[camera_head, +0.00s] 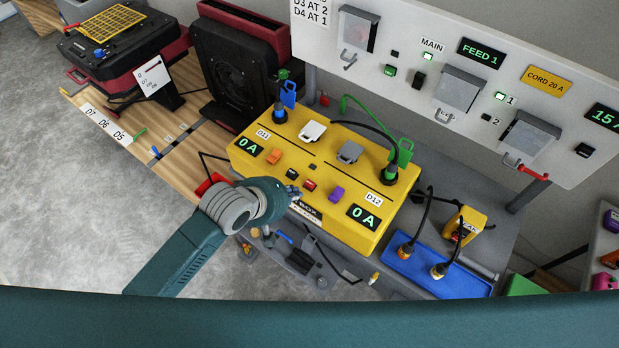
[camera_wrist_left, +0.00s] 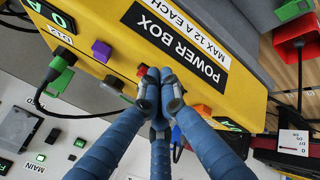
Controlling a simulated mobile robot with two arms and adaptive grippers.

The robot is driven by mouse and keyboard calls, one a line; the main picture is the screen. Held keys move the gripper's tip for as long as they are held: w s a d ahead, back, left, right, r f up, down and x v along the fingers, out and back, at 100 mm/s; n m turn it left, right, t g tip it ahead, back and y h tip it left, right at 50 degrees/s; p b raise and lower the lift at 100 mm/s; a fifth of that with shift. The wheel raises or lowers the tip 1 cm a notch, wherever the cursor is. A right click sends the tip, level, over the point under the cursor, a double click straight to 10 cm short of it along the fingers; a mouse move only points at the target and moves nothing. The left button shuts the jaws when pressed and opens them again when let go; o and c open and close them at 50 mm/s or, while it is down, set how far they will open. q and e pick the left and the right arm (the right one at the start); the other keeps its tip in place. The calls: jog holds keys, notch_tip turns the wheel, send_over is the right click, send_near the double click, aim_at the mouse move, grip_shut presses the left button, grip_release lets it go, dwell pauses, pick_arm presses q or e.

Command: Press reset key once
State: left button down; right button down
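The yellow power box (camera_head: 240,168) stands on the bench with small keys on its top: a black one (camera_head: 294,174), a red one (camera_head: 309,185), an orange piece (camera_head: 273,156) and a purple piece (camera_head: 336,194). I cannot read which key is marked reset. My left gripper (camera_head: 293,194) is at the box's near edge, mostly hidden behind its own wrist. In the left wrist view, the gripper's fingertips (camera_wrist_left: 158,84) are drawn together with nothing visible between them, in front of the box's labelled face (camera_wrist_left: 130,52). Contact with a key cannot be told. My right gripper is not in view.
Plugs with cables stand in the box top, one with a green tag (camera_head: 403,152). A blue tray (camera_head: 440,276) with plugs lies to the right. A white panel (camera_head: 420,95) with covered switches rises behind. Dark red-and-black machines (camera_head: 240,55) stand at the back left.

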pick_arm(q)
jog(key=w+d+r+n+h+p, duration=0.1)
jog(key=w+d+r+n+p, duration=0.1)
jog(key=r+n, duration=0.5)
notch_tip(320, 180, up, 4)
jog(key=shift+w+d+f+n, duration=0.1)
jog(key=shift+w+d+n, duration=0.3)
jog(key=shift+w+d, duration=0.5)
jog(key=shift+w+a, duration=0.15)
jog(key=shift+a, duration=0.05)
jog(key=b, duration=0.8)
send_over(307, 184)
notch_tip(307, 184, down, 6)
jog(key=shift+f, duration=0.5)
jog(key=shift+f+b, duration=0.3)
jog(key=shift+f, duration=0.55)
jog(key=shift+f, duration=0.2)
